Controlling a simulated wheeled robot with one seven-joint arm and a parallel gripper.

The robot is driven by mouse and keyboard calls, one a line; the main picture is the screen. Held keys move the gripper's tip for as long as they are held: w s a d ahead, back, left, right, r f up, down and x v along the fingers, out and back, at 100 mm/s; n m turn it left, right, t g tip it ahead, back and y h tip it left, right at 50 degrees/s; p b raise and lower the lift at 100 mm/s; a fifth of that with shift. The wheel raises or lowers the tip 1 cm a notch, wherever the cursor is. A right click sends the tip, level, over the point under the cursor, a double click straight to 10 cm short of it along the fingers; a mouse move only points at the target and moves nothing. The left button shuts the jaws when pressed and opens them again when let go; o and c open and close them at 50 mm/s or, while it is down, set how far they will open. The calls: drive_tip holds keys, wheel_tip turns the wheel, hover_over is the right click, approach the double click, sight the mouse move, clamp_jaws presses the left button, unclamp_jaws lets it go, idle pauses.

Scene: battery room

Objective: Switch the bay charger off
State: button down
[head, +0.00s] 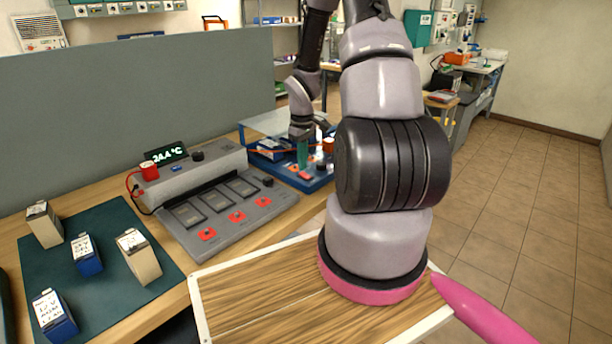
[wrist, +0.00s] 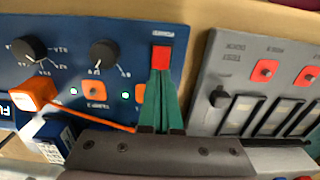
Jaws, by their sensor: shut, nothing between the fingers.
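A blue panel unit (head: 318,182) lies on the bench behind my arm, and it fills the left of the wrist view (wrist: 130,40). It carries dark knobs, an orange button and a bright red square switch (wrist: 161,58). A grey unit (head: 228,206) with three bays and red buttons stands left of it; its edge also shows in the wrist view (wrist: 212,75). I cannot tell from the labels which is the bay charger. My gripper (head: 303,160) is shut and empty, its green fingertips (wrist: 161,74) right at the red switch. Contact and switch position are unclear.
An orange plug-like block (wrist: 38,93) with an orange cable sits on the blue panel. Several labelled batteries stand on a dark green mat (head: 100,225). A grey partition (head: 130,100) backs the bench.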

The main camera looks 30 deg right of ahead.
drive_tip(key=shift+f, duration=0.9)
idle(0.3)
drive_tip(key=shift+r, duration=3.5)
wheel_tip(320, 180, up, 19)
drive_tip(key=m+t, duration=0.3)
drive_tip(key=m, duration=0.1)
hover_over(302, 173)
drive_tip(key=s+a, duration=0.5)
drive_tip(key=s+a+r+m+t+y, duration=0.1)
drive_tip(key=s+a+r+m+t, duration=0.1)
drive_tip(key=s+a+r, duration=0.2)
drive_tip(key=s+a+r+m+t+y, duration=0.1)
drive_tip(key=s+a+r, duration=0.3)
drive_tip(key=s+r, duration=0.5)
drive_tip(key=shift+s+a+r+m+t, duration=0.2)
drive_tip(key=shift+s+m+t, duration=0.35)
drive_tip(key=shift+s, duration=0.45)
